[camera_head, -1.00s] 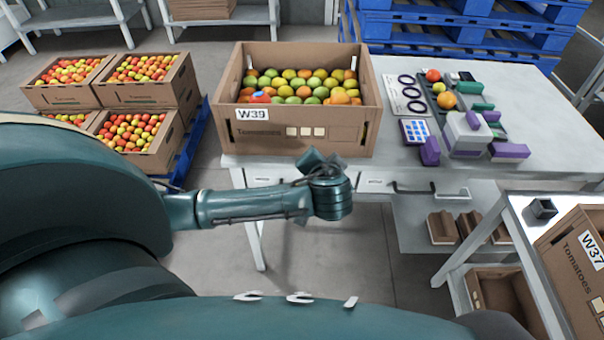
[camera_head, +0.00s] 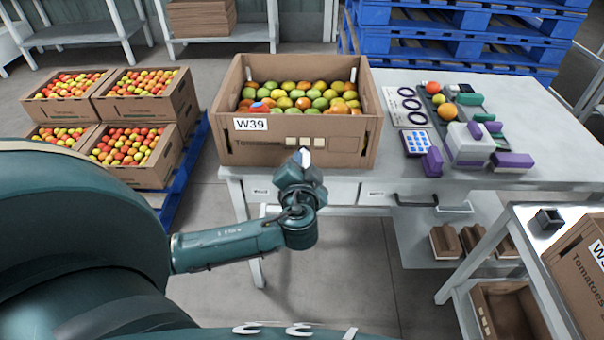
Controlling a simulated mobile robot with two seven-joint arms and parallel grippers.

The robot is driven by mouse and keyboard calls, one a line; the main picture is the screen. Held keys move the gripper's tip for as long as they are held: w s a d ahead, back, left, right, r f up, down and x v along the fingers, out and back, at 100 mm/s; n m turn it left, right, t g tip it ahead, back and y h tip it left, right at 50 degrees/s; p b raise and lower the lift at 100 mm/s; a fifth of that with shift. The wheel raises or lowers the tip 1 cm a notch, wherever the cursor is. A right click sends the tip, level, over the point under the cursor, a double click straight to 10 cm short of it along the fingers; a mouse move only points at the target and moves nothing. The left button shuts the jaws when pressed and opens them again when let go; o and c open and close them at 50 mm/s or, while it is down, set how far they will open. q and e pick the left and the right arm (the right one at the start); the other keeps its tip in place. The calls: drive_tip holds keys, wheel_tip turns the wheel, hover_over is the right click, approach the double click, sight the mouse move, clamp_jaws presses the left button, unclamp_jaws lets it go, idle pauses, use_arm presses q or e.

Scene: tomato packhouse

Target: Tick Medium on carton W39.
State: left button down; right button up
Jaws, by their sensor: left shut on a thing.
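Carton W39 (camera_head: 221,148) is an open brown cardboard carton full of red, orange and green tomatoes. It stands upright on the table. Its front face has a white W39 label (camera_head: 250,124), the print "Tomatoes" and a row of cream squares (camera_head: 291,140), partly covered by my gripper. Any writing on the squares is too small to read. My left gripper (camera_head: 303,167) is in front of the carton's front face, just below the squares. It is shut on a small pale-tipped thing (camera_head: 305,156), mostly hidden by the jaws. I cannot tell whether its tip touches the carton. My right gripper is not in view.
Carton W37 (camera_head: 578,268) stands at lower right. Filled tomato cartons (camera_head: 145,100) stand on a blue pallet at left.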

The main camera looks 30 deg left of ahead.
use_arm(q)
drive_tip(key=shift+w+a, duration=0.35)
drive_tip(key=shift+w, duration=0.1)
idle(0.6)
drive_tip(key=shift+w+a, duration=0.25)
drive_tip(key=shift+w, duration=0.1)
idle(0.6)
drive_tip(key=shift+w+d+r, duration=0.25)
drive_tip(key=shift+d+r, duration=0.1)
drive_tip(key=shift+r, duration=0.05)
idle(0.4)
drive_tip(key=shift+s+a+f, duration=0.25)
drive_tip(key=shift+a+f, duration=0.15)
drive_tip(key=shift+f, duration=0.1)
drive_tip(key=shift+w+d+r, duration=0.15)
drive_tip(key=shift+d+r, duration=0.1)
drive_tip(key=shift+r, duration=0.1)
idle(0.5)
drive_tip(key=shift+f+p+v, duration=0.2)
drive_tip(key=shift+f+v, duration=0.05)
drive_tip(key=shift+v, duration=0.8)
drive_tip(key=shift+f+p+v, duration=0.2)
drive_tip(key=shift+f+v, duration=0.05)
drive_tip(key=shift+v, duration=1.75)
